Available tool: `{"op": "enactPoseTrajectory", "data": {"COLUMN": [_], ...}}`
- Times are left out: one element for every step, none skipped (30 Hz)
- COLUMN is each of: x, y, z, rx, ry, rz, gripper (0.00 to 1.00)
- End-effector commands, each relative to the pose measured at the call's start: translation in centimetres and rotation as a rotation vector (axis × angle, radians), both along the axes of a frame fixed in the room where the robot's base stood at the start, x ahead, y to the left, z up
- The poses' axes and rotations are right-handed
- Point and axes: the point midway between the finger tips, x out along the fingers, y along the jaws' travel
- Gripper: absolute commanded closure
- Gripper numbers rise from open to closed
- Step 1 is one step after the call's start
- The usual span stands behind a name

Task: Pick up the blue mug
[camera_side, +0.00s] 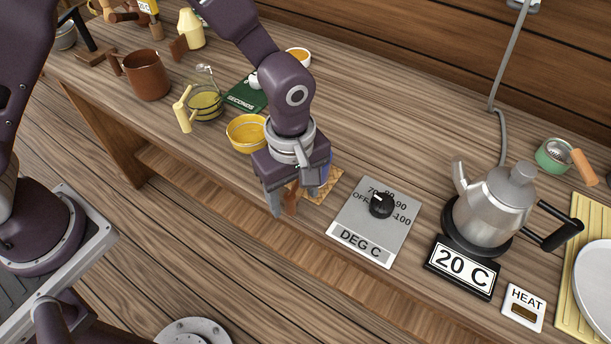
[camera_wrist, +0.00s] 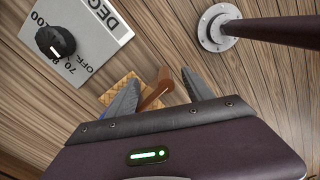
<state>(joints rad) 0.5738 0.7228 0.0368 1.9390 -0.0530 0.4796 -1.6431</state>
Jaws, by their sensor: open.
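The blue mug is mostly hidden by my gripper in both views. In the side view a sliver of blue mug (camera_side: 327,172) shows at the right of the gripper, over a woven tan coaster (camera_side: 321,188). A brown wooden handle (camera_side: 290,202) shows below the jaws; it looks like the mug's. My gripper (camera_side: 283,203) points down there, open. In the wrist view the brown handle (camera_wrist: 158,88) lies between the two open fingers of my gripper (camera_wrist: 158,92), and the coaster (camera_wrist: 122,88) shows to the left. I cannot tell whether a finger touches the handle.
A grey DEG C dial plate (camera_side: 357,238) lies right of the gripper, then a steel kettle (camera_side: 492,208) on its base. A yellow bowl (camera_side: 246,133), a glass teapot (camera_side: 205,104) and a brown mug (camera_side: 147,75) stand left. The counter's front edge is close to the gripper.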

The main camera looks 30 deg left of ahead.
Motion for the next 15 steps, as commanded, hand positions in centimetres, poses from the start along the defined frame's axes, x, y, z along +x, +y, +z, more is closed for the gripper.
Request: {"op": "enactPoseTrajectory", "data": {"x": [-0.1, -0.1, -0.1, -0.1, -0.1, 0.0, 0.0, 0.0, 0.0, 0.0, 0.0, 0.0, 0.0, 0.0, 0.0], "y": [0.0, 0.0, 0.0, 0.0, 0.0, 0.0, 0.0, 0.0, 0.0, 0.0, 0.0, 0.0, 0.0, 0.0, 0.0], "z": [-1.0, -1.5, -2.0, -2.3, -2.5, -2.6, -2.7, -2.6, -2.6, -2.6, -2.6, -2.6, -2.6, -2.6, -2.6], "rx": [0.003, 0.003, 0.002, 0.001, 0.001, 0.0, 0.0, 0.0, 0.0, 0.0, 0.0, 0.0, 0.0, 0.0, 0.0], "ry": [0.003, 0.003, 0.001, 0.002, 0.002, 0.001, 0.0, -0.001, -0.001, -0.001, -0.001, 0.0, 0.0, 0.0, 0.0], "rz": [0.0, 0.0, 0.0, 0.0, 0.0, 0.0, 0.0, 0.0, 0.0, 0.0, 0.0, 0.0, 0.0, 0.0, -0.001], "gripper": [0.4, 0.4, 0.4, 0.4, 0.4, 0.4, 0.4, 0.4, 0.4, 0.4, 0.4, 0.44, 0.5, 0.55, 0.63]}}
